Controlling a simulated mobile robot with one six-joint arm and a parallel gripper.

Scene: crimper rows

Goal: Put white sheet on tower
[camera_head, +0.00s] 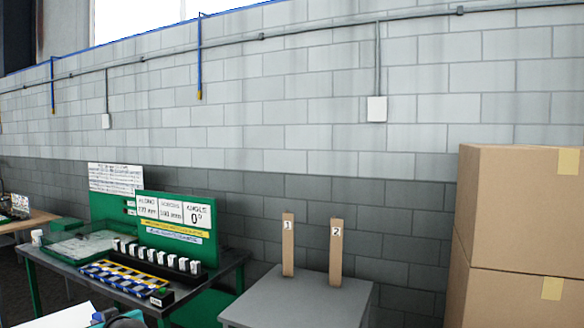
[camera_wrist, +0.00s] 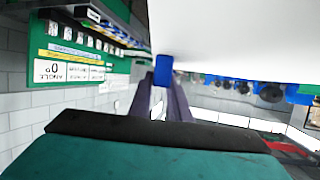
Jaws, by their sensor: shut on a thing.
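The white sheet (camera_head: 58,317) shows at the bottom left edge of the head view, partly cut off. In the wrist view the white sheet (camera_wrist: 235,35) fills the upper right. My gripper (camera_wrist: 163,72) is shut on the sheet's edge with its blue fingertips. It also shows at the bottom of the head view (camera_head: 106,315), mostly out of frame. A grey stand (camera_head: 300,302) at lower centre carries two upright wooden posts, marked 1 (camera_head: 288,248) and 2 (camera_head: 335,255). I cannot tell for sure which thing is the tower.
A dark workbench (camera_head: 150,301) at left holds a green panel with an angle sign (camera_head: 197,216), a row of white-topped parts and a yellow-blue strip. Stacked cardboard boxes (camera_head: 510,215) stand at right. A grey block wall (camera_head: 300,130) closes the back.

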